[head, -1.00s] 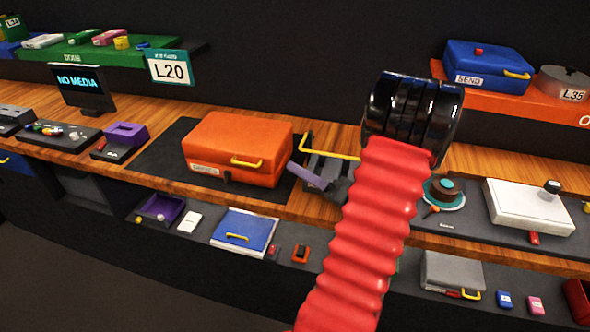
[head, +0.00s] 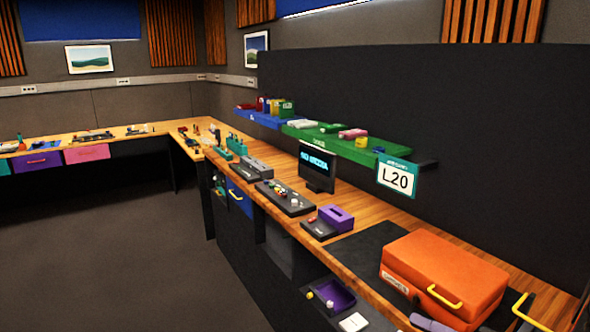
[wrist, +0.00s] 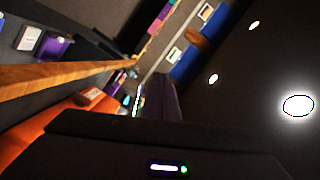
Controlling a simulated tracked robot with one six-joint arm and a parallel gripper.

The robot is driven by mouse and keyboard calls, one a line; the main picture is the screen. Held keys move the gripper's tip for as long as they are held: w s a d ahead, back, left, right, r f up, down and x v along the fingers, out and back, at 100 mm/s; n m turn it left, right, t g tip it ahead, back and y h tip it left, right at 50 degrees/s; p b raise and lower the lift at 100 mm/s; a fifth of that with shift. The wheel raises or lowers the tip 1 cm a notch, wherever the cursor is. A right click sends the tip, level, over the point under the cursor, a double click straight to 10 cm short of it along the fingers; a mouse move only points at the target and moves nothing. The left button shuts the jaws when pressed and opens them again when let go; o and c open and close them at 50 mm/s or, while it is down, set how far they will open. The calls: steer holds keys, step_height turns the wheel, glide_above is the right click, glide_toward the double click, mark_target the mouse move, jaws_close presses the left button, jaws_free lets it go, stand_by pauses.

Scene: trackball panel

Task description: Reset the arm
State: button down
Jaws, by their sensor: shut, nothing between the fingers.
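My gripper (head: 430,323) shows only as a purple-grey tip at the bottom edge of the head view, in front of the orange case (head: 445,268); the rest of it is below the picture. In the wrist view, my gripper (wrist: 166,95) shows as shut dark purple fingers beyond the black wrist housing, with nothing held. The orange case also shows at the wrist view's lower left (wrist: 25,128). The wrist view is rolled on its side and looks along the counter, with ceiling lights on the right.
The wooden counter (head: 345,258) carries a screen (head: 317,168), a purple box (head: 335,217) and a black button panel (head: 286,198). A sign reading L20 (head: 397,180) hangs from the green shelf (head: 340,147). A yellow bar (head: 525,315) stands right of the case. The floor (head: 120,245) at left is clear.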

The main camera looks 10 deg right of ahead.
steer(key=s+a+f+n+g+h, duration=0.1)
steer(key=s+a+n+g+h, duration=0.15)
steer(key=a+g, duration=0.6)
steer(key=s+a+f+n+g+h, duration=0.15)
steer(key=s+a+g, duration=0.25)
steer(key=a, duration=0.9)
step_height(320, 180, up, 7)
steer(key=s+a+n+t+h, duration=0.1)
steer(key=t+h, duration=0.2)
steer(key=h, duration=0.2)
steer(key=shift+a+n, duration=0.15)
steer(key=shift+n, duration=0.15)
steer(key=shift+t, duration=0.25)
